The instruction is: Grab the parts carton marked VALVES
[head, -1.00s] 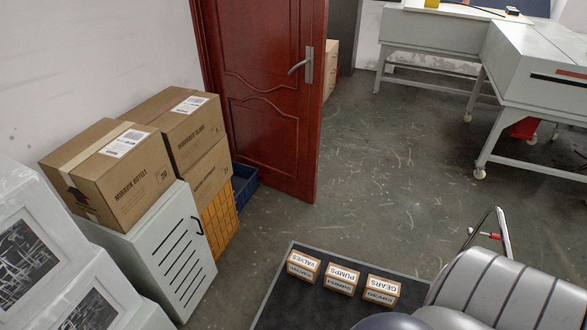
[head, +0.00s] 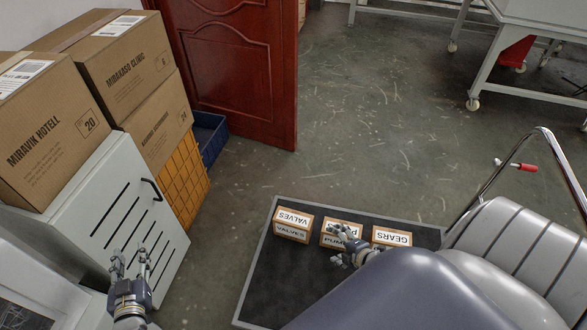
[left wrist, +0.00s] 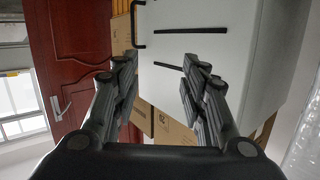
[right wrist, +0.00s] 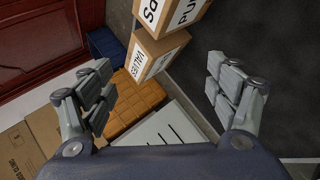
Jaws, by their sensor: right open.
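The VALVES carton (head: 293,222) is a small brown box with white labels, at the left of a row of three on a dark mat. The PUMPS carton (head: 341,227) is in the middle and the GEARS carton (head: 391,236) is at the right. My right gripper (head: 341,243) is open and hides part of the PUMPS carton in the head view. In the right wrist view the VALVES carton (right wrist: 150,58) shows beyond and between the open fingers (right wrist: 160,88), untouched. My left gripper (head: 131,265) is open and empty in front of the grey cabinet.
The dark mat (head: 262,288) has a raised light edge. A grey cabinet (head: 110,215), large cartons (head: 125,62), an orange crate (head: 184,178) and a blue bin (head: 209,137) stand left. A grey seat with a chrome rail (head: 510,250) is at right. The middle floor is clear.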

